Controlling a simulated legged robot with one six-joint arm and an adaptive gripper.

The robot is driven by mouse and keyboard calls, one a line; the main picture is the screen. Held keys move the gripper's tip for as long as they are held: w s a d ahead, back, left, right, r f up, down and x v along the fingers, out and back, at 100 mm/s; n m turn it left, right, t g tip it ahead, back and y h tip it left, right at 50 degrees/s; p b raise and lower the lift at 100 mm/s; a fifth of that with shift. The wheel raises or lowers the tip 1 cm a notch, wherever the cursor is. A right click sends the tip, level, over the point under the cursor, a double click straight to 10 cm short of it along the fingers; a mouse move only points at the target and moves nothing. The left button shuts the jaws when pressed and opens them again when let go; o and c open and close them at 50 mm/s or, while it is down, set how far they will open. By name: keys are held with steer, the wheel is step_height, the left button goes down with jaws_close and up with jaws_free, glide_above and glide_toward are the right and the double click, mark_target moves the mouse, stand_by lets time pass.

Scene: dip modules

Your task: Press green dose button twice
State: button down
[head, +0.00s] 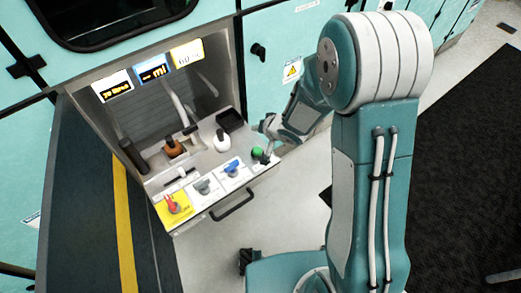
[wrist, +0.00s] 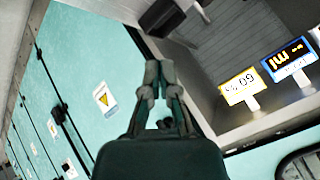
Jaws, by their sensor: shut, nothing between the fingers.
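The green button (head: 257,152) is a round knob at the right end of the control row on the pull-out shelf. My gripper (head: 259,128) is close to it, coming in from the right; in the head view its tips show slightly above the button in the picture. I cannot tell how high they are or whether any part touches it. In the wrist view my gripper (wrist: 157,72) has its fingers together with nothing between them. The green button does not show in the wrist view.
A blue handle (head: 232,168), a grey handle (head: 203,186) and a red handle (head: 173,205) stand along the shelf front. Behind them are a white bottle (head: 222,142), a brown bottle (head: 173,148) and a black tray (head: 229,120). Display signs (head: 153,71) hang above. A drawer handle (head: 233,206) protrudes in front.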

mark_target(255, 148)
steer(key=shift+f, duration=4.35)
steer(key=shift+f, duration=1)
steer(key=shift+r, duration=1.05)
steer(key=shift+r, duration=0.15)
steer(key=shift+r, duration=2.35)
